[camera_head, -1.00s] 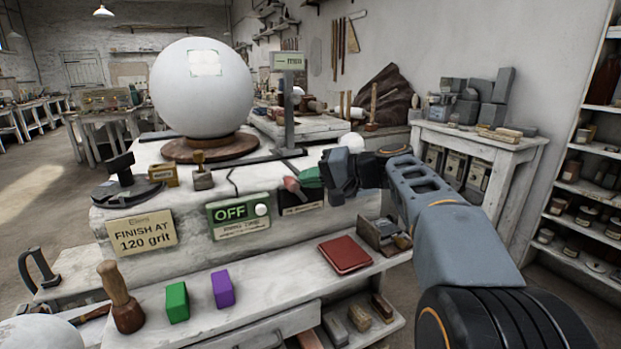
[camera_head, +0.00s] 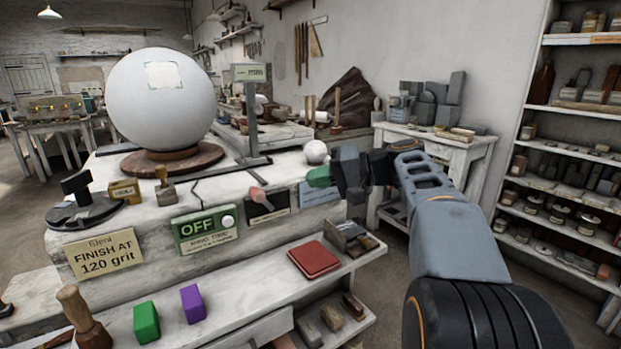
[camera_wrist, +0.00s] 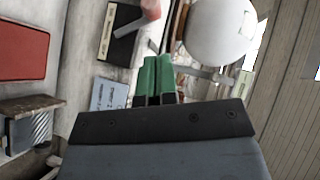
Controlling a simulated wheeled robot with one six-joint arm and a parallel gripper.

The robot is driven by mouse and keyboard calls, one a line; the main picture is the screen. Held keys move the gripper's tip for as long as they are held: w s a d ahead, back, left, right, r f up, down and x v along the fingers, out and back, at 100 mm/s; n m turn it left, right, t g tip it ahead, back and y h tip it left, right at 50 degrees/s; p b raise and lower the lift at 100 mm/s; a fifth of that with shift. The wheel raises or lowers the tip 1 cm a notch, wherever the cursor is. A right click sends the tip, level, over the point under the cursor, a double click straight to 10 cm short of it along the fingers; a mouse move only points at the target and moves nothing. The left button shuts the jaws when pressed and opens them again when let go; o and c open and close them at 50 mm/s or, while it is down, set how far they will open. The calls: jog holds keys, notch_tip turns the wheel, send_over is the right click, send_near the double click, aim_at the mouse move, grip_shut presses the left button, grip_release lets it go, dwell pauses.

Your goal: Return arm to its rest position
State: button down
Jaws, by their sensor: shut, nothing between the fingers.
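My gripper (camera_head: 318,177) has green fingertips and is held out at the right end of the stone workbench (camera_head: 200,268). Its fingers are closed together and empty. In the wrist view the two green fingers (camera_wrist: 157,78) lie side by side with nothing between them. My grey arm reaches up to it from the lower right. A small white ball (camera_head: 316,151) shows just behind the fingertips in the head view.
A large white sphere (camera_head: 160,97) stands on a round wooden base (camera_head: 172,161). Shelves (camera_head: 570,150) stand at right.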

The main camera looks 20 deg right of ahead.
dwell(0.5)
jog(key=s+d+f+m+g+h+p, duration=0.1)
jog(key=s+f+h+p, duration=0.2)
jog(key=f, duration=0.4)
jog(key=s+f+m+g+h, duration=0.2)
jog(key=f+h, duration=0.3)
jog(key=f, duration=0.3)
jog(key=s+a+n+h+p, duration=0.2)
jog(key=s+a+n+p, duration=0.1)
jog(key=s, duration=0.3)
jog(key=s+a+n+g+h+p, duration=0.1)
jog(key=s+a+n+h+p, duration=0.1)
jog(key=s+p, duration=0.3)
jog(key=shift+s+a+f+n+h, duration=0.15)
jog(key=shift+s+a+n+h, duration=0.2)
jog(key=shift+s+n, duration=0.45)
